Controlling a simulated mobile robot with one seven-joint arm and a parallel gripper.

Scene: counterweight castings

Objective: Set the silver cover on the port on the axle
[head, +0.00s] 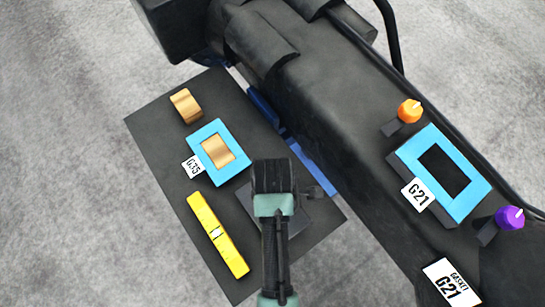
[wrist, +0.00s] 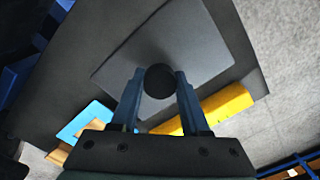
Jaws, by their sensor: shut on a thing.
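The cover (wrist: 115,75) is a flat square plate with a round black knob (wrist: 160,82); it looks dark grey here. My gripper (wrist: 160,76) is shut on the knob, one finger on each side. In the head view the cover (head: 300,217) shows partly behind my gripper, over the dark table; I cannot tell whether it touches the table. The port (head: 444,170) is a dark rectangular opening on the black axle (head: 335,105) at the right. A light blue gasket (head: 469,203) frames it, with a G21 tag (head: 418,194) beside it. My gripper is left of the port.
An orange knob (head: 409,111) and a purple knob (head: 510,217) flank the port. A G21 gasket sign (head: 450,283) is below. The table (head: 150,128) also holds a yellow bar (head: 205,219), a bronze piece (head: 185,105) and a blue frame (head: 235,138) around bronze, tagged G35.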

